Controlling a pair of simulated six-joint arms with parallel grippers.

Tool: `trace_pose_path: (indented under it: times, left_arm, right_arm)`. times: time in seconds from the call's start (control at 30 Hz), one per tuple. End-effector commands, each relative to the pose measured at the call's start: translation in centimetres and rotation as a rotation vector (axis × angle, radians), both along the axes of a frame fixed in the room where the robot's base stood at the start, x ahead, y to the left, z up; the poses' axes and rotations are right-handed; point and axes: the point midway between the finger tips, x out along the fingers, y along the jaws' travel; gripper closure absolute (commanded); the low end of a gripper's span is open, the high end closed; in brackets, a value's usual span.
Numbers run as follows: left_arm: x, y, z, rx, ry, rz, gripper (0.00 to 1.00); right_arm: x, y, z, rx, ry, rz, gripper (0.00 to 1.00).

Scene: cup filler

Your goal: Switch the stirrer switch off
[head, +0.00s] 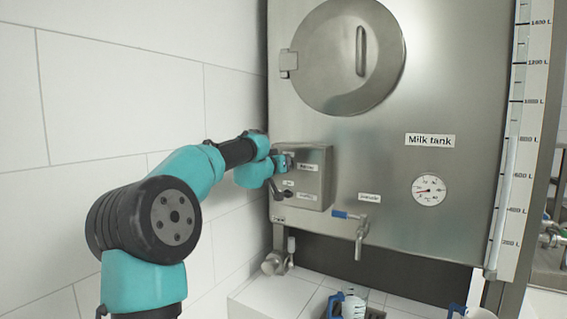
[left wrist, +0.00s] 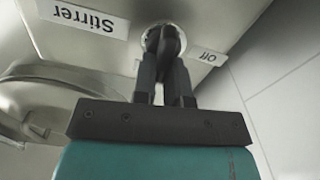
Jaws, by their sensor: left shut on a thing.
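The stirrer switch (left wrist: 153,39) shows in the left wrist view as a round metal collar on the steel control box, mostly hidden by my fingers. Beside it are an upside-down "Stirrer" label (left wrist: 83,17) and an "Off" label (left wrist: 208,56). My left gripper (left wrist: 168,58) is shut on the switch, its fingertips at the collar. I cannot tell which way the switch points. In the head view, my left gripper (head: 284,161) is at the upper left of the control box (head: 322,182), which is on the milk tank's front. My right gripper is not in view.
The milk tank (head: 450,100) has a round hatch (head: 335,60), a gauge (head: 429,190) and a tap with a blue lever (head: 360,232). A blue-handled jug (head: 352,306) stands below the tap. A tiled wall (head: 110,90) is on the left.

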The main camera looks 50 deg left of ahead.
Motion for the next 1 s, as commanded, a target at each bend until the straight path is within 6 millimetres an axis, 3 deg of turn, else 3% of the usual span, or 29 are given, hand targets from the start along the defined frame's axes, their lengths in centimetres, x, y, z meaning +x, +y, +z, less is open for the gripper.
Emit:
trace_pose_path:
  times: [1.0]
  left_arm:
    - [-0.4,1.3,-1.0,-0.884,-0.275,0.001,1.00]
  right_arm:
    - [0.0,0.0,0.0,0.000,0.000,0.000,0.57]
